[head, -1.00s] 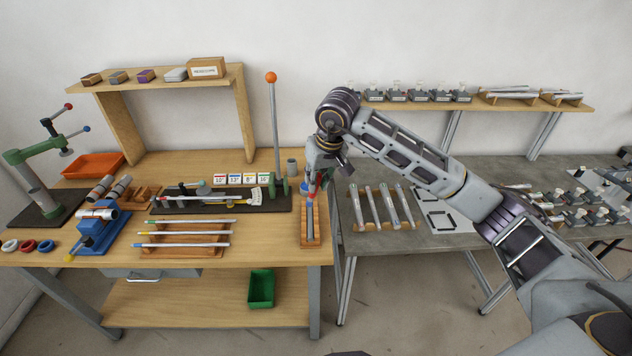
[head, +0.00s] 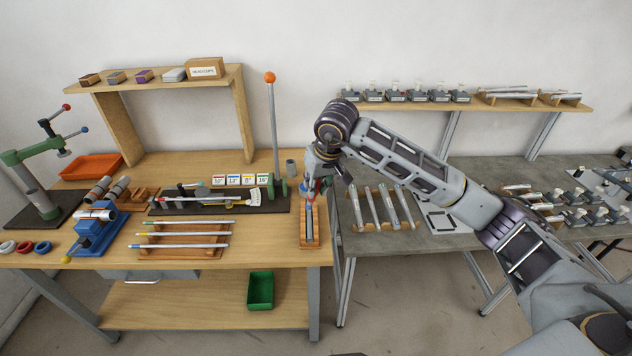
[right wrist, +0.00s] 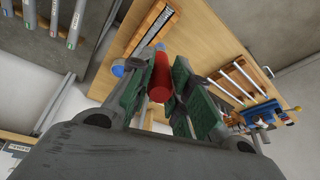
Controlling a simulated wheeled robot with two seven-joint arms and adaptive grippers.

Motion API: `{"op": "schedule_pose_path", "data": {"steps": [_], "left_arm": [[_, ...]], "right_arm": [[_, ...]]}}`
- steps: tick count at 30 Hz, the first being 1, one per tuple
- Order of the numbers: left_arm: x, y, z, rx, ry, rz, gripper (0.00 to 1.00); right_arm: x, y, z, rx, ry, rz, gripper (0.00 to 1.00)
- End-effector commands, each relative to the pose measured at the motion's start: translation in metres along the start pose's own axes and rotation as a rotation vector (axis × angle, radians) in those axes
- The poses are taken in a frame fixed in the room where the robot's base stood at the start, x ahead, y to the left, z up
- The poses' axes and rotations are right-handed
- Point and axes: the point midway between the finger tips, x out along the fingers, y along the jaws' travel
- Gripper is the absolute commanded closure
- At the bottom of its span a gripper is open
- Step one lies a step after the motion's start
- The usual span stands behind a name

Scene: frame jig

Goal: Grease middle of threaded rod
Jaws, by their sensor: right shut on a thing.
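My right gripper (head: 314,184) is over the right end of the wooden bench. It is shut on a red cylindrical tool (right wrist: 161,76), held between its green-padded fingers in the right wrist view. A blue part and a grey shaft show beside the red body. In the head view the tool is mostly hidden by the gripper, above a narrow wooden holder (head: 310,240); I cannot tell if they touch. Several silver rods (head: 184,246) with coloured ends lie across a wooden rack left of the gripper. Their threads are too small to make out. My left gripper is not in view.
A dark-based jig (head: 220,207) with green end pieces and number cards stands behind the rack. A tall post with an orange ball (head: 270,77) rises behind the gripper. A blue vise (head: 95,232) stands left. A grey table (head: 430,185) with rods adjoins at right.

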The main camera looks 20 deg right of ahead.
Motion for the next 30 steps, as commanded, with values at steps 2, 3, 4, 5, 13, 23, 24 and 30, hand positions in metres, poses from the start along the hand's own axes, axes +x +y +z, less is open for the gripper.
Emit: {"op": "schedule_pose_path", "data": {"steps": [2,3,4,5,13,23,24,30], "left_arm": [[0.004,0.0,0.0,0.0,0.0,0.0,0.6],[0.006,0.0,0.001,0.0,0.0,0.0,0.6],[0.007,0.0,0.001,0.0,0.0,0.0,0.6],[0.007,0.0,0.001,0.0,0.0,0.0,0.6],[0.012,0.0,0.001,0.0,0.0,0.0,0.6],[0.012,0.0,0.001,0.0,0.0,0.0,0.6],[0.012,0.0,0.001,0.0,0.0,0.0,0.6],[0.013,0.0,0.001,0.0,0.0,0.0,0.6]], "right_arm": [[0.008,0.0,0.003,0.0,0.0,-0.001,1.0],[0.011,0.0,0.004,0.0,0.0,-0.001,1.0],[0.013,0.0,0.005,0.0,-0.001,-0.001,1.0],[0.016,0.0,0.006,0.0,-0.001,-0.002,1.0],[0.028,0.001,0.01,0.0,0.0,0.0,1.0],[0.029,0.002,0.011,0.0,0.001,0.0,1.0],[0.029,0.002,0.011,0.0,0.001,0.0,1.0],[0.027,0.002,0.008,0.0,0.002,0.0,1.0]]}}
